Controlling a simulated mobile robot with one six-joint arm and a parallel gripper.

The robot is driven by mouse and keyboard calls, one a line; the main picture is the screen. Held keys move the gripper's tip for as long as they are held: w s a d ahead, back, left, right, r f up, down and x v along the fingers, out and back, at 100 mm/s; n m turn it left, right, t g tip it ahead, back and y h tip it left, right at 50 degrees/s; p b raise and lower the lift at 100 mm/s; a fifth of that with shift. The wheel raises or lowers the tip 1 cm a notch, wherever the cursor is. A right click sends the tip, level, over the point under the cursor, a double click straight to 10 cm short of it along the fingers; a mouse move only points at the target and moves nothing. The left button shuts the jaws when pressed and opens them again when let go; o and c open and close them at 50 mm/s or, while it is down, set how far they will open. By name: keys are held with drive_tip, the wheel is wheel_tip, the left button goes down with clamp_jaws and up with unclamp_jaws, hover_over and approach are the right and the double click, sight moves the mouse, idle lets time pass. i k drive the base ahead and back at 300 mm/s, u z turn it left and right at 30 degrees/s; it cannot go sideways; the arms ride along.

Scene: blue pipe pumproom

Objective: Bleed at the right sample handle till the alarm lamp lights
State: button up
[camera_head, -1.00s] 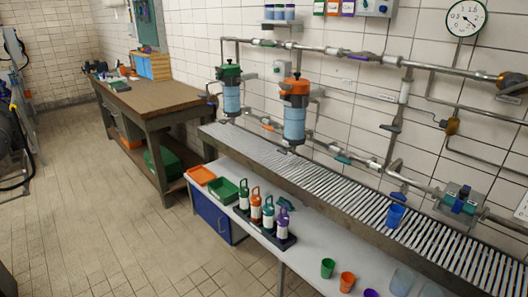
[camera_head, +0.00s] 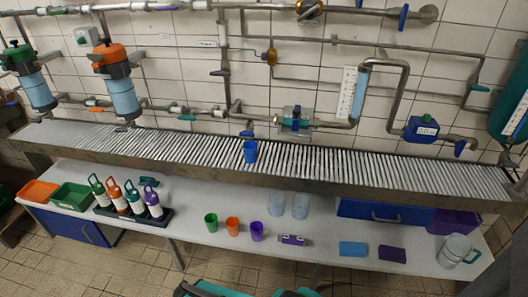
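A small tap with a dark blue handle (camera_head: 247,133) sits low on the pipework, just above a blue cup (camera_head: 250,152) standing on the slatted drain. Another small dark tap (camera_head: 127,124) hangs below the orange-topped filter (camera_head: 119,82). A dark lever (camera_head: 221,72) is on the vertical pipe. I cannot tell which of these is the right sample handle. I cannot make out a lit alarm lamp. A blue box with a small display (camera_head: 425,130) is on the pipe at right. My gripper is not in view; teal parts at the bottom edge may be my arm.
The slatted drain (camera_head: 340,170) runs along the wall. The shelf below holds several bottles (camera_head: 134,196), a green cup (camera_head: 211,223), an orange cup (camera_head: 233,226), a purple cup (camera_head: 257,231), clear beakers (camera_head: 300,206) and a jug (camera_head: 456,250). Tiled floor (camera_head: 120,270) shows in front.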

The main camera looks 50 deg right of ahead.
sight(246, 133)
drive_tip(key=u, duration=1.05)
drive_tip(key=k, duration=0.1)
drive_tip(key=z, duration=2.5)
drive_tip(key=k, duration=0.95)
drive_tip(key=u, duration=0.15)
drive_tip(key=i, duration=0.65)
drive_tip(key=z, duration=0.05)
